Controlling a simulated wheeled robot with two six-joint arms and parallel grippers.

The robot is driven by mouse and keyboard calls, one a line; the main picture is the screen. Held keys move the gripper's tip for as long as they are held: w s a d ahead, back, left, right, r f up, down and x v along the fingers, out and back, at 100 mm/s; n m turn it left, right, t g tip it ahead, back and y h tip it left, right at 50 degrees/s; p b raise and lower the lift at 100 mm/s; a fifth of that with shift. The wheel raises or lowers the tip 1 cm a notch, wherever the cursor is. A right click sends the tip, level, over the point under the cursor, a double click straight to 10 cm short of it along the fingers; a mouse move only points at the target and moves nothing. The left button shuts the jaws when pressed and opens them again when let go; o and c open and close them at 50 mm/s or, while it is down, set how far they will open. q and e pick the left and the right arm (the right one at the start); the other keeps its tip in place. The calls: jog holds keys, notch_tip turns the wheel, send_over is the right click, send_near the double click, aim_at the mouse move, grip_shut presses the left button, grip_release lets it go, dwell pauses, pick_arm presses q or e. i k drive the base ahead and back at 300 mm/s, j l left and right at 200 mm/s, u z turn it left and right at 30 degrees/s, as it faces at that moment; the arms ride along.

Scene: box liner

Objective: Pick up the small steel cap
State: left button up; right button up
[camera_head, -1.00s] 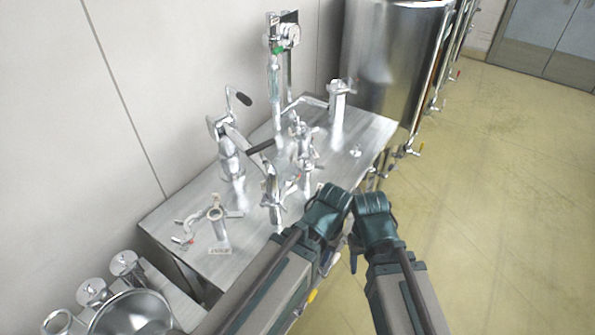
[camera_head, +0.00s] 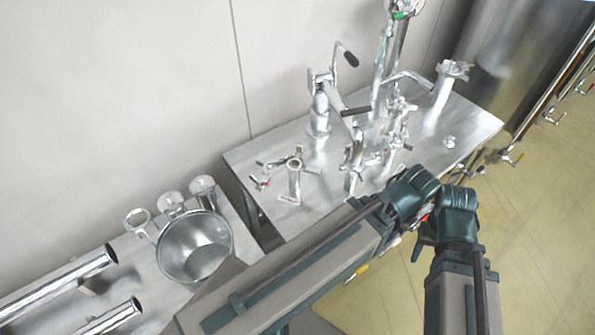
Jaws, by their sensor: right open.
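A small round steel cap (camera_head: 449,141) lies on the right part of the steel table (camera_head: 478,127), apart from the fittings around it. I cannot tell for certain that it is the cap named. Two similar round steel pieces (camera_head: 203,187) stand behind the bowl on the lower left bench. My right arm crosses the front of the table with its teal joints below the cap. My right gripper (camera_head: 417,248) is mostly hidden by the arm; it is open, apart from the cap. My left gripper is not in view.
Several steel taps and valves (camera_head: 320,105) crowd the table's middle and back. A steel bowl (camera_head: 196,246) and steel tubes (camera_head: 75,282) lie on the left bench. A large steel tank (camera_head: 510,60) stands behind right. The floor (camera_head: 540,225) at right is clear.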

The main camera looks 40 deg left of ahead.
aim_at(449, 143)
jog(key=l, duration=0.45)
jog(key=i+l, duration=0.75)
jog(key=l+u, duration=0.05)
jog(key=l, duration=0.05)
